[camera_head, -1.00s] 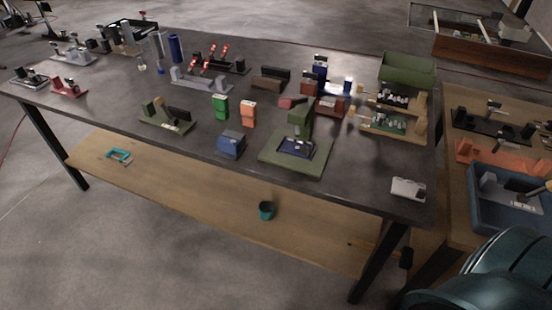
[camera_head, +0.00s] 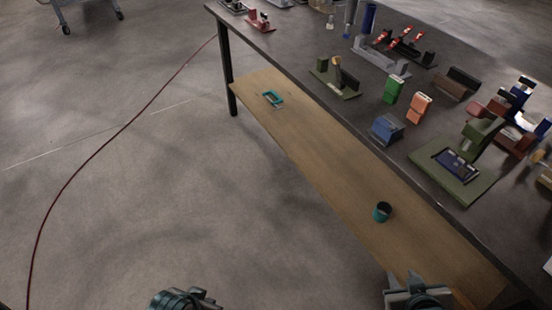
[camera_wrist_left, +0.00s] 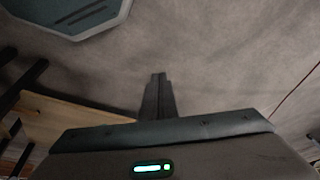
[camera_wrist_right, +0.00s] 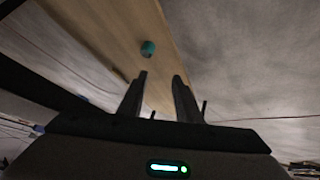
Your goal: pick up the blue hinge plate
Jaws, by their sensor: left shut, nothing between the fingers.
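A dark blue flat plate (camera_head: 457,163) lies on the green fixture base (camera_head: 474,188) at the right of the table in the head view; I cannot tell for certain that it is the hinge plate. A blue block (camera_head: 388,130) stands left of it near the table's front edge. My left gripper is shut and empty in the left wrist view (camera_wrist_left: 158,95), over the floor. My right gripper is open and empty in the right wrist view (camera_wrist_right: 161,78), with the wooden lower shelf beyond its fingers. Both grippers are well apart from the blue things.
The dark table (camera_head: 362,128) holds green (camera_head: 393,90) and orange (camera_head: 419,107) blocks and several fixtures. Its wooden lower shelf (camera_head: 320,160) carries a teal cup (camera_head: 382,213) and a teal frame (camera_head: 272,98). Open floor lies left; a red cable (camera_head: 92,160) crosses it.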

